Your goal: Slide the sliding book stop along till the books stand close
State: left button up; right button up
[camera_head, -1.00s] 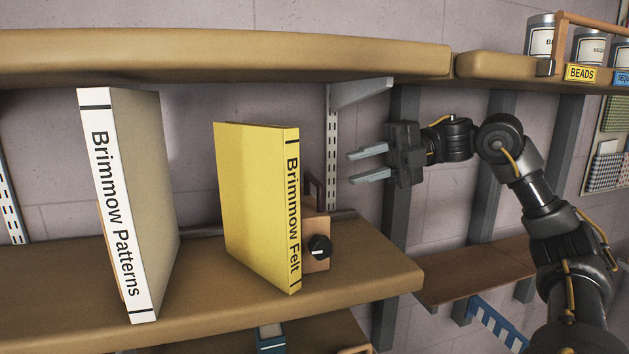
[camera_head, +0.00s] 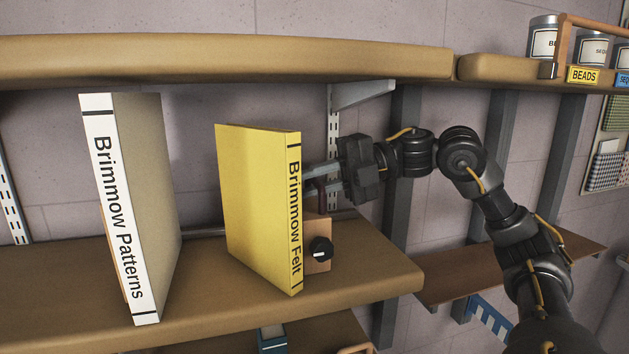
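The white-spined book Brimmow Patterns (camera_head: 120,208) stands on the left of the shelf. The yellow book Brimmow Felt (camera_head: 260,210) stands to its right, with a wide gap between them. The sliding book stop (camera_head: 316,232), a wooden block with a black knob (camera_head: 321,249) and a dark red upright handle, stands just right of the yellow book, partly hidden by it. My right gripper (camera_head: 322,178) points left at the stop's handle, its fingers apart, one above the other in the picture. The fingertips are partly hidden behind the yellow book; I cannot tell whether they touch the handle. My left gripper is not in view.
The shelf (camera_head: 370,275) is bare between the two books and to the right of the stop. An upper shelf (camera_head: 220,55) hangs over the books. A metal bracket (camera_head: 363,94) is behind my gripper.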

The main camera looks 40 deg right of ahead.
grip_shut()
jog(key=a+p, duration=0.1)
jog(key=w+a+p, duration=0.1)
jog(key=a, duration=0.1)
jog(key=shift+w+r, duration=0.1)
jog(key=shift+w+a, duration=0.25)
jog(key=shift+a, duration=0.2)
jog(key=shift+o, duration=1.5)
grip_release()
jog(key=shift+d, duration=0.15)
